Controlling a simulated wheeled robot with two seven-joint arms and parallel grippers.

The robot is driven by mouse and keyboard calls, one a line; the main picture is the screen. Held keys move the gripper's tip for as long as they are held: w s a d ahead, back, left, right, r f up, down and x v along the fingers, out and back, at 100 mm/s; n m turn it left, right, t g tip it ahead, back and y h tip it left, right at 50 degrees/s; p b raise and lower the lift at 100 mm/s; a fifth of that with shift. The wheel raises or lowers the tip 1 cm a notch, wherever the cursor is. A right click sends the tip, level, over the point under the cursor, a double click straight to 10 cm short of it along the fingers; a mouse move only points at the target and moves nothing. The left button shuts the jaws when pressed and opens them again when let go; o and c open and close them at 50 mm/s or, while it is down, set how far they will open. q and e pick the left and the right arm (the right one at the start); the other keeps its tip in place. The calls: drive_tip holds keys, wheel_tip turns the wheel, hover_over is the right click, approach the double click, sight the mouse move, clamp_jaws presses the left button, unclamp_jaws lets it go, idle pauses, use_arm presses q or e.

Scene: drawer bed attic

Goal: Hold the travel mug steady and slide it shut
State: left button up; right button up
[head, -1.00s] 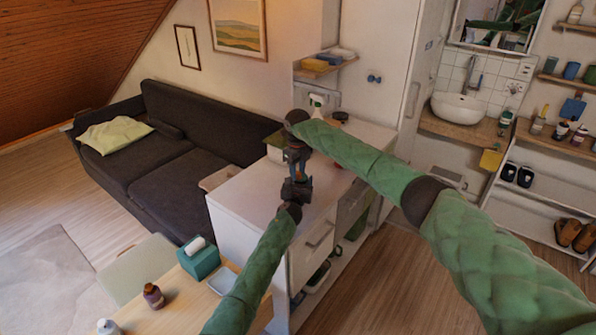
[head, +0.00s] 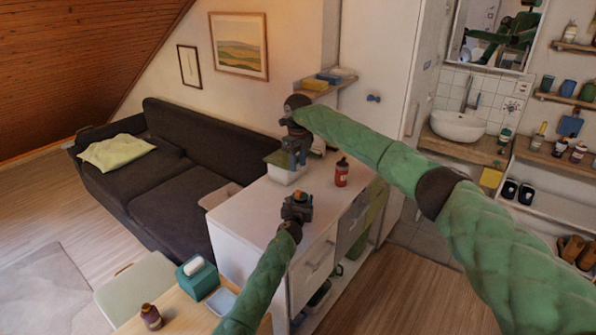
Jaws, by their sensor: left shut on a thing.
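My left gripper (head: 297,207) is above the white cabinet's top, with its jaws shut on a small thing. Only a bit of orange and teal shows at the jaws; I take it to be the travel mug (head: 300,196), mostly hidden by the gripper. Whether its lid is open or shut is too small to tell. My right gripper (head: 297,158) is farther back and higher in the picture, pointing down, apart from the left one. Its fingers are too small to tell whether they are open.
A wooden table (head: 180,315) with a teal tissue box (head: 197,277) is at the lower left. A dark sofa (head: 165,165) stands behind.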

idle(0.4)
use_arm(q)
drive_tip(key=o, duration=1.1)
drive_tip(key=shift+o, duration=0.2)
